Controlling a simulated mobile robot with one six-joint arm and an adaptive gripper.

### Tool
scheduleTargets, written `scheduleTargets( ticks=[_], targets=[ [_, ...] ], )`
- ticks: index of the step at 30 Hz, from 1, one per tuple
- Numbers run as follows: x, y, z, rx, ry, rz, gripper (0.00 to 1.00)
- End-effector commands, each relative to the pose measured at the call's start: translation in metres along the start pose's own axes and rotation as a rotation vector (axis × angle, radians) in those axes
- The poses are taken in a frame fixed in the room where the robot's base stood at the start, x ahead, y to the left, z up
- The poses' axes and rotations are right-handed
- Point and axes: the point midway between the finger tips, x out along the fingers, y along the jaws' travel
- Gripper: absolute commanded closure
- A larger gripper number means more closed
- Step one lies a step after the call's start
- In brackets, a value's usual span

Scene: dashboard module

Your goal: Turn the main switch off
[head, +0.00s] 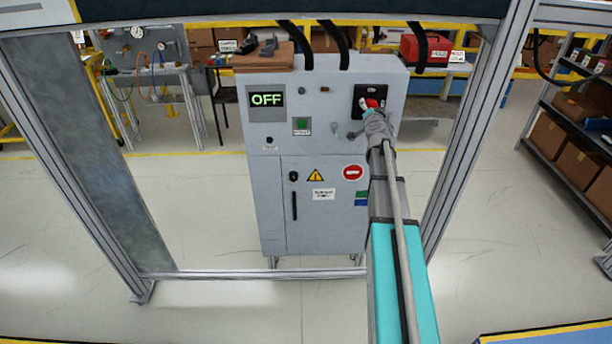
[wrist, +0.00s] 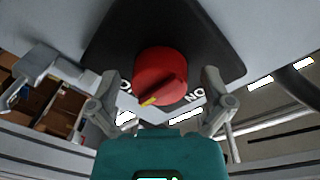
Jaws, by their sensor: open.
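The main switch is a red rotary knob (wrist: 160,75) on a black plate (wrist: 215,62). In the head view the red knob (head: 371,103) shows at the cabinet's upper right, partly covered by my gripper (head: 368,113). In the wrist view my gripper (wrist: 158,92) is open, with one finger on each side of the knob and visible gaps between. The knob's yellow mark points to the lower left, toward a partly hidden label starting with O. The ON label sits at the lower right. The cabinet display (head: 266,99) reads OFF in green.
The grey cabinet (head: 335,220) has a green button (head: 302,123), a warning triangle (head: 315,176) and a red no-entry sign (head: 353,172). A metal frame (head: 480,120) stands between my body and the cabinet, with its opening around my arm. A red toolbox (head: 425,48) sits behind.

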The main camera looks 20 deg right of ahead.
Motion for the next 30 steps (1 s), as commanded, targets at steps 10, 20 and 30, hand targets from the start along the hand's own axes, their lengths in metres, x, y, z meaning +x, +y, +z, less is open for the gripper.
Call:
scheduleTargets(
  ticks=[10, 20, 30],
  targets=[
    [0.0001, 0.0011, 0.0005, -0.144, 0.009, -0.003, 0.0],
    [0.0001, 0.0019, 0.0004, -0.268, 0.017, -0.005, 0.0],
    [0.0002, 0.0027, 0.0002, -0.387, 0.025, -0.007, 0.0]
  ],
)
